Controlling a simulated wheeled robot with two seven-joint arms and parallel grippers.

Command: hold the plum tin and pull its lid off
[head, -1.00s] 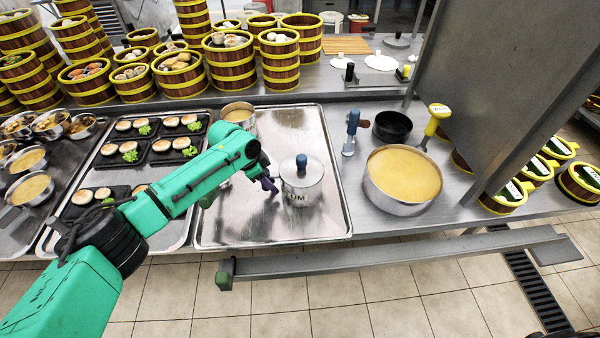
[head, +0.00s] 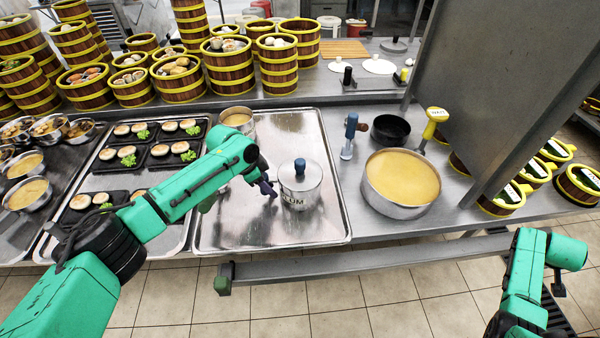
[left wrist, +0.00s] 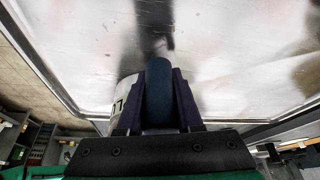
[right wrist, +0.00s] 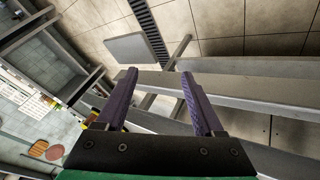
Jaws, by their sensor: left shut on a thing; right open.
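The plum tin (head: 301,196) is a round silver pot with dark lettering ending in "LUM", upright on the metal tray. Its lid (head: 313,176) is on top, with a blue knob (head: 300,165). My left gripper (head: 268,188) is low at the tin's left side. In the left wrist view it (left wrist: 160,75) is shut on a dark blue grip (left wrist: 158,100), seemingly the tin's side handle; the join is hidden. The tin's label (left wrist: 123,95) shows behind it. My right gripper (right wrist: 158,75) is open and empty, away from the tin, over the floor beside the counter.
The tray (head: 220,236) is otherwise bare around the tin, apart from a small pot (head: 238,120) at its back left. A large yellow-filled pan (head: 400,180) and a blue-handled tool (head: 349,135) stand to the right. A grey panel (head: 490,90) rises at the right. Steamers line the back.

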